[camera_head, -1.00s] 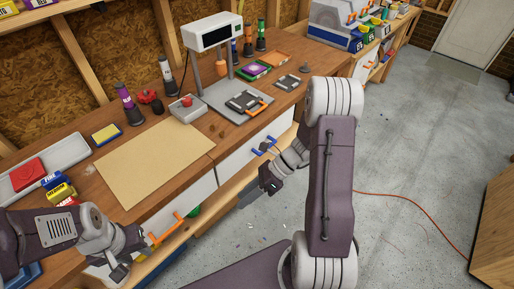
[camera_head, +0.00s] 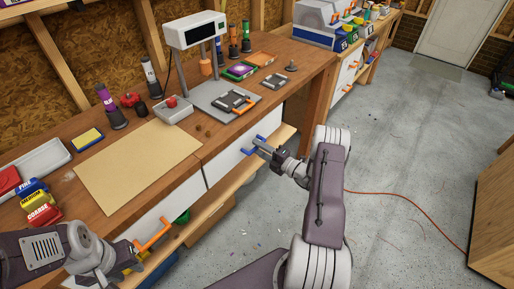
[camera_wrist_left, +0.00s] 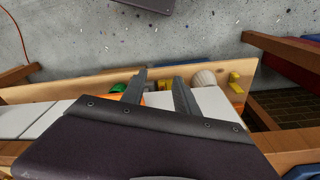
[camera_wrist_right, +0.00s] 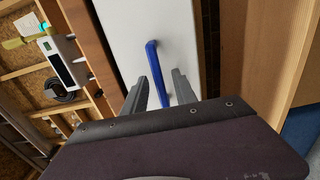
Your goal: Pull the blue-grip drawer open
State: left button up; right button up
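The blue grip (camera_head: 253,144) is on the white drawer front (camera_head: 222,164) under the workbench, and the drawer looks shut. My right gripper (camera_head: 262,147) is at the blue grip. In the right wrist view the blue grip (camera_wrist_right: 154,72) shows between the two open fingers (camera_wrist_right: 155,85), near their tips; I cannot tell whether they touch it. My left gripper (camera_head: 140,260) is near the orange grip (camera_head: 153,235) of another drawer. In the left wrist view its fingers (camera_wrist_left: 160,78) are apart, with nothing visibly gripped.
A lower shelf runs beneath the drawers. Grey floor (camera_head: 400,160) is free to the right, with an orange cable.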

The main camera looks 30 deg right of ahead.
jog(key=shift+w+a, duration=0.2)
jog(key=shift+w, duration=0.25)
grip_shut()
dwell(1.1)
